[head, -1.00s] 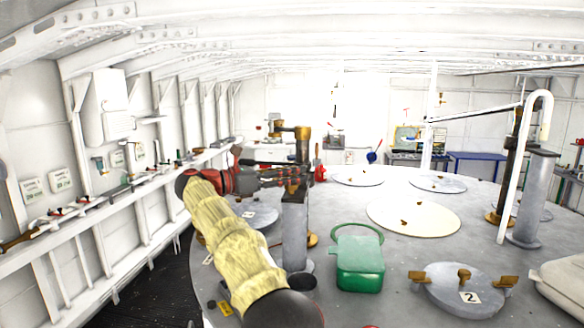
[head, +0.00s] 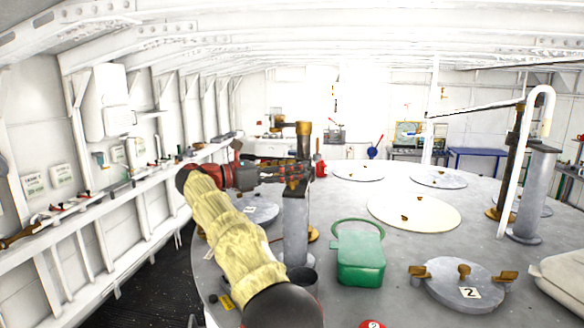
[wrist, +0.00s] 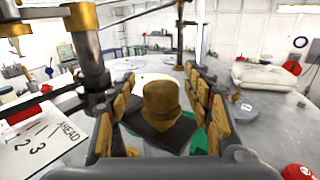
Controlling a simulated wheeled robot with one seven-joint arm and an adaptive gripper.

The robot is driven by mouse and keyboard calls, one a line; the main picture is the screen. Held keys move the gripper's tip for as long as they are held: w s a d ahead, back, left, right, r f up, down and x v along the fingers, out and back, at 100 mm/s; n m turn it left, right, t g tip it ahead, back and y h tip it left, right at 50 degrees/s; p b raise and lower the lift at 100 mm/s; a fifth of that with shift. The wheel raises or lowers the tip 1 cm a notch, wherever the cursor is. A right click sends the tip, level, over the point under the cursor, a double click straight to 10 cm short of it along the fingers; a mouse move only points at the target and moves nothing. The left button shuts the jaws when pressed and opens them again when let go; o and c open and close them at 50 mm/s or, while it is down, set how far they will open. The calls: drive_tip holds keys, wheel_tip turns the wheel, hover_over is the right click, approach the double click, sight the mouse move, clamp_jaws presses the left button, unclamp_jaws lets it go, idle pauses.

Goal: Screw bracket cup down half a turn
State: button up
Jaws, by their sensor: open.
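The bracket cup looks to be the brass cup (wrist: 162,100) in the middle of the wrist view, above a dark flat piece (wrist: 165,132). My gripper (wrist: 165,92) is open, with one row of padded fingers on each side of the cup. Gaps show between the pads and the cup, so it does not look gripped. In the head view my gripper (head: 290,176) is at the upper part of a grey post (head: 296,225). The cup cannot be told apart there, behind the fingers.
A brass-topped post (wrist: 88,50) stands close to the left of my gripper in the wrist view. In the head view, a green can (head: 360,258) and a lid marked 2 (head: 464,293) are on the round grey deck, right of the post. A wall shelf (head: 90,205) runs along the left.

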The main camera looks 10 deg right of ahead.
drive_tip(key=shift+a, duration=0.15)
drive_tip(key=v, duration=1.1)
drive_tip(key=shift+s+a, duration=0.2)
drive_tip(key=shift+a, duration=0.2)
